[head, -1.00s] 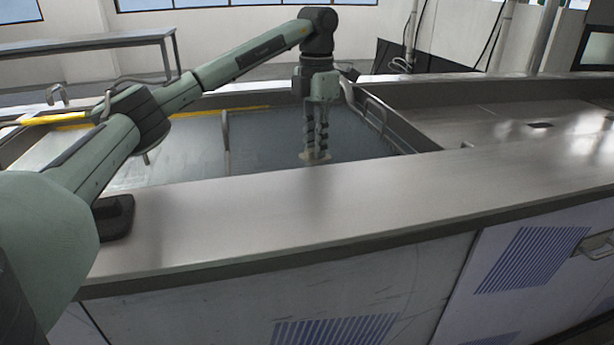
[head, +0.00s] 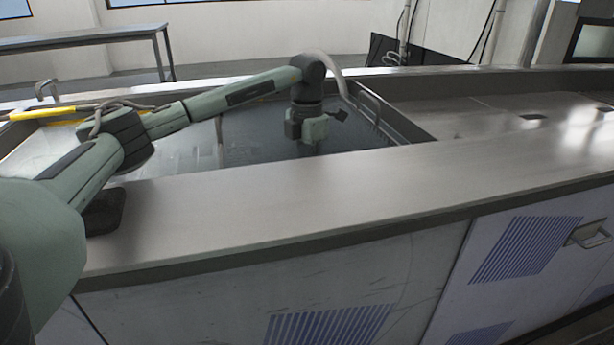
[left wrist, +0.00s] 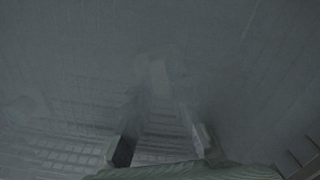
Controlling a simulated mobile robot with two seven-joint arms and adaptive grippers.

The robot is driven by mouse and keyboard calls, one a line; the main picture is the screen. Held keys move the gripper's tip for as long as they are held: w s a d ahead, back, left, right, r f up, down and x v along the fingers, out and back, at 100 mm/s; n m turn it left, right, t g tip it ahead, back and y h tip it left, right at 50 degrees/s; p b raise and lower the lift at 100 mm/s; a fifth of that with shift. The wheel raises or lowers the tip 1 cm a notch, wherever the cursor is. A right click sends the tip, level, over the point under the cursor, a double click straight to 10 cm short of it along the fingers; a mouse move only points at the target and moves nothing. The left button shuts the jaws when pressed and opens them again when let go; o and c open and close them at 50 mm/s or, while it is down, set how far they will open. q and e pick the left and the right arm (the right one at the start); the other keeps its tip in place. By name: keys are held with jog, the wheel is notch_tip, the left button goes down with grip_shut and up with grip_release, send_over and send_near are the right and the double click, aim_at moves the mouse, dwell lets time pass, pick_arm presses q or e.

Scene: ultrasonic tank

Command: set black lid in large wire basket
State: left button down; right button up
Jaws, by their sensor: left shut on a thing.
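My left gripper (head: 314,130) reaches down into the tank, and its fingers are hidden in the head view. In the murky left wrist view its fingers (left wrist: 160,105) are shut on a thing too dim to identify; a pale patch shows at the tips. A faint wire grid (left wrist: 70,135) lies beyond and left of the fingers, likely part of the large wire basket. I cannot make out a black lid for certain. A dark flat-edged item (head: 105,213) sits on the counter at left, partly behind my arm. My right gripper is not in view.
The tank (head: 260,143) has a raised metal rim, with a metal loop handle (head: 369,98) at its right side. A yellow bar (head: 42,112) lies on the far left rim. The front steel counter (head: 330,195) is mostly clear.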

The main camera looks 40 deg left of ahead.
pick_arm(q)
jog(key=c, duration=1.4)
grip_release()
jog(key=shift+f, duration=0.1)
jog(key=shift+c, duration=0.2)
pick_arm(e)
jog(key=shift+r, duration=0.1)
pick_arm(q)
notch_tip(320, 180, up, 12)
jog(key=shift+p, duration=0.3)
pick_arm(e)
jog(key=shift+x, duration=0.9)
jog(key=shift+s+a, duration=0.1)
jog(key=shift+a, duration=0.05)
